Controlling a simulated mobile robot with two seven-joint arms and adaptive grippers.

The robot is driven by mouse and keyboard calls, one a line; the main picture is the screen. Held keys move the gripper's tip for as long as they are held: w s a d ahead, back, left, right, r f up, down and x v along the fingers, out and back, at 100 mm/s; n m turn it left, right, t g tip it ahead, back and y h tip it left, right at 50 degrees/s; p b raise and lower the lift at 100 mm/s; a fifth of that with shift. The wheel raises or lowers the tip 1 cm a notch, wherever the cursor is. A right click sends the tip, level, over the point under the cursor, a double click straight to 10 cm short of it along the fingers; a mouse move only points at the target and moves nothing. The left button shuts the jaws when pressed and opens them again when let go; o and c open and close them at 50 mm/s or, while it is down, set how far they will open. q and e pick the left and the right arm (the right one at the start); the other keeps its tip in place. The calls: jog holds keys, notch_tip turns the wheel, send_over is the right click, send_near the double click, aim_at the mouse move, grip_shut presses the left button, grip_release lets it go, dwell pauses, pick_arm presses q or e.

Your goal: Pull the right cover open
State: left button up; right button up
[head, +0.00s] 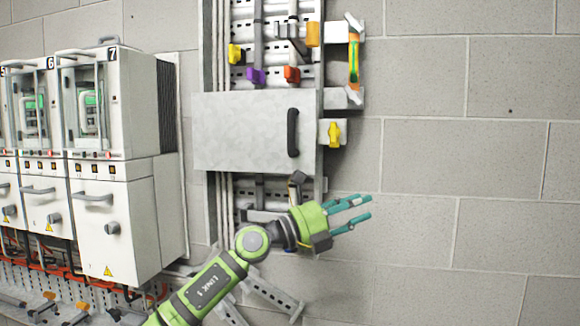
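The cover (235,130) is a flat pale grey panel on the wall-mounted frame, in the middle of the head view. It lies flat across the frame and looks closed. Its black upright handle (293,132) is near its right edge. My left gripper (366,207) is below and to the right of the cover, apart from the handle. Its teal fingers point right and are spread, with nothing between them. My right gripper is out of view.
White drive cabinets (115,170) with grey handles stand at the left. A yellow knob (334,134) sits just right of the cover. Orange, purple and red parts sit on the rails above. The block wall (460,150) at the right is bare.

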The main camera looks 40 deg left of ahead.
pick_arm(q)
jog(key=s+a+r+m, duration=0.2)
jog(key=s+r+m, duration=0.15)
jog(key=r, duration=0.35)
jog(key=y+p, duration=0.1)
jog(key=y, duration=0.8)
send_near(289, 147)
jog(key=w+r, duration=0.3)
jog(key=w, duration=0.2)
jog(key=shift+n, duration=0.35)
jog(key=w+p, duration=0.3)
jog(key=w, duration=0.2)
jog(key=shift+w, duration=0.45)
jog(key=shift+f, duration=0.1)
jog(key=shift+s, duration=0.1)
grip_shut()
